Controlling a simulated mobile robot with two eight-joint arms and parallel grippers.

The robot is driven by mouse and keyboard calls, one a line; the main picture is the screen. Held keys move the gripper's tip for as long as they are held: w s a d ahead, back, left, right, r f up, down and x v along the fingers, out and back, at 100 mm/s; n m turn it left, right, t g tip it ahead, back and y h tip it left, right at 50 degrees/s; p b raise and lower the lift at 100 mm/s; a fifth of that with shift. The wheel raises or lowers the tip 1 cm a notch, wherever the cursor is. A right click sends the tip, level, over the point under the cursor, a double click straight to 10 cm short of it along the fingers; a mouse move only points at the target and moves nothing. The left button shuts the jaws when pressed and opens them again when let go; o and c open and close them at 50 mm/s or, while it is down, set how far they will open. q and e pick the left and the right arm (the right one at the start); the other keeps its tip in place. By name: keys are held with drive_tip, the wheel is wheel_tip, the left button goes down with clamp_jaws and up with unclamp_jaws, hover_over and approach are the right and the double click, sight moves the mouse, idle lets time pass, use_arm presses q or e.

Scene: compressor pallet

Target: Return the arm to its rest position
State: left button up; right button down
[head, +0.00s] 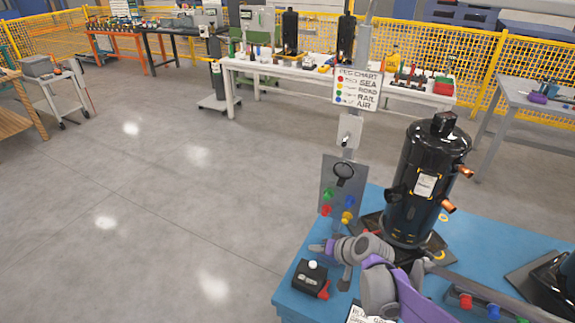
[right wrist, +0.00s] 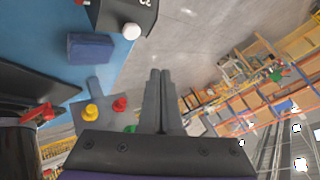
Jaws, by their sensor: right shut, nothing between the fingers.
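My right gripper (head: 316,248) is in the head view, at the left edge of the blue table (head: 289,287), near the foot of the peg board. Its arm, grey and purple, reaches in from the lower right, bent over the table. In the right wrist view the two dark fingers of the right gripper (right wrist: 160,74) lie together with nothing between them, above the grey floor. My left gripper is in neither view.
A black compressor (head: 423,210) stands upright behind my arm. A peg board (head: 340,185) with coloured pegs and a black box with a white knob (head: 311,278) are close to the gripper. The floor (head: 130,210) at left is clear.

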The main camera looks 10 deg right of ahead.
drive_tip(key=s+d+r+n+g+h+p, duration=0.1)
drive_tip(key=s+r+h, duration=0.1)
drive_tip(key=s, duration=1.1)
drive_tip(key=s+d+r+n+g+h+p, duration=0.1)
drive_tip(key=s+r+h+p, duration=0.1)
drive_tip(key=s, duration=1.1)
drive_tip(key=shift+d+r+n+h, duration=0.3)
drive_tip(key=shift+r+h, duration=0.1)
drive_tip(key=shift+r, duration=0.1)
